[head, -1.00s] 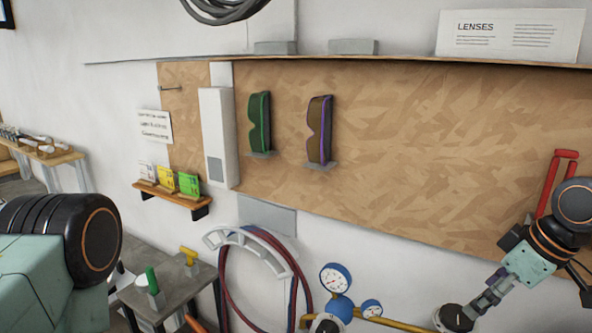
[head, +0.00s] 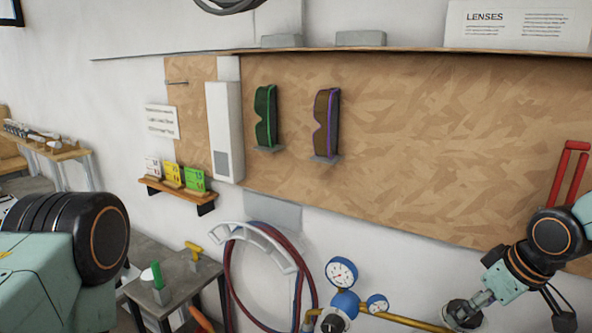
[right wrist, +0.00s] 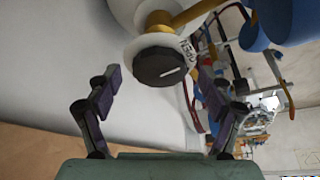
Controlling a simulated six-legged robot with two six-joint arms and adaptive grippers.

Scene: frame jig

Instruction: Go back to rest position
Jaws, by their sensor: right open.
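My right gripper (head: 474,304) comes in from the right in the head view, beside a dark round knob (head: 463,313) at the end of a yellow pipe. In the right wrist view its two dark fingers (right wrist: 155,98) are spread wide and hold nothing. The black knob marked OPEN (right wrist: 160,66) lies beyond and above the gap between them. Only a thick teal and black part of my left arm shows at the left of the head view; its gripper is outside the picture.
Gauges (head: 342,274) and a hose rack (head: 250,236) with red and blue hoses are on the wall. Two lens pieces, green (head: 265,116) and purple-edged (head: 326,124), hang on the wooden board (head: 430,140). A small table (head: 170,285) holds tools. Red handles (head: 570,172) stand out at right.

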